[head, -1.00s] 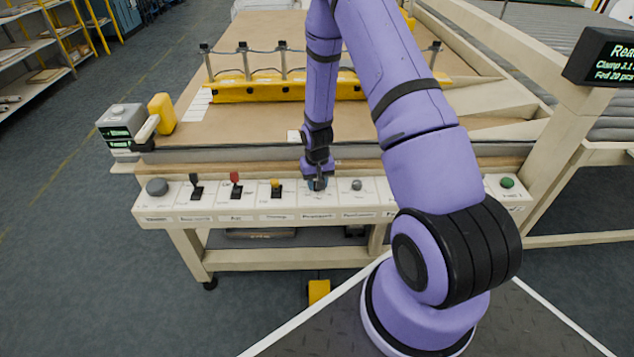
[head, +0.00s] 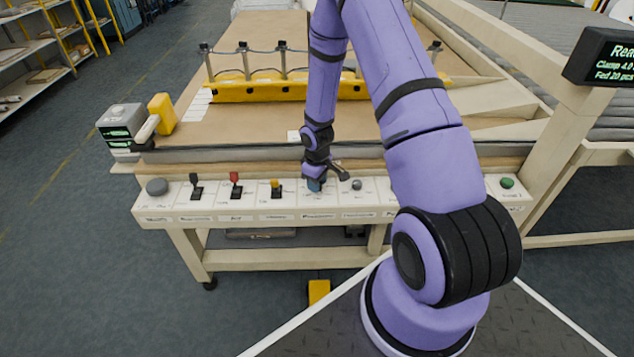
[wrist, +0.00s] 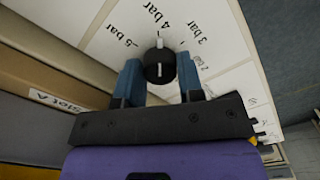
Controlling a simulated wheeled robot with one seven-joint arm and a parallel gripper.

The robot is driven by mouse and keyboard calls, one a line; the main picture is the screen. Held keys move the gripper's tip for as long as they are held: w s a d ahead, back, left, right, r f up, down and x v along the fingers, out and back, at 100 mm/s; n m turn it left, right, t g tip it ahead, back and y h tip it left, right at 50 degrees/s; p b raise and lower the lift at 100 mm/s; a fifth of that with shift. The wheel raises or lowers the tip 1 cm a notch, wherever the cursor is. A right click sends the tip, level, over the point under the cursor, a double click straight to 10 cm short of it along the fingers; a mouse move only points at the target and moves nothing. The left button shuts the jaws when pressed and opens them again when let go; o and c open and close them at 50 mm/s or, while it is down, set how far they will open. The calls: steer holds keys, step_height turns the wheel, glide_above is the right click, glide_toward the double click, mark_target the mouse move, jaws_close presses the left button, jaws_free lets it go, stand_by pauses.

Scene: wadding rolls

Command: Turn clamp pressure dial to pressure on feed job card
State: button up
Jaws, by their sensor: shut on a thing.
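The clamp pressure dial (wrist: 160,66) is a black round knob with a white pointer line, seen in the wrist view. Its pointer lines up with a white tick near the "4 bar" mark; "5 bar" and "3 bar" lie to either side. My gripper (wrist: 160,75) is shut on the dial, with a blue finger on each side of it. In the head view my gripper (head: 315,185) is at the pressure panel on the white control strip (head: 290,206) and hides the dial. The display (head: 612,58) reads "Clamp 4.0", its edge cut off. The feed job card cannot be made out.
Beside my gripper on the strip are a small grey knob (head: 357,185) and a yellow-topped lever (head: 275,188). A red lever (head: 235,184), a black lever (head: 195,186) and a large grey button (head: 157,187) are further left. A green button (head: 507,183) is at the right end.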

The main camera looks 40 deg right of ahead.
stand_by(0.4)
steer(key=o, duration=0.9)
step_height(320, 180, up, 11)
steer(key=shift+f, duration=0.1)
stand_by(0.6)
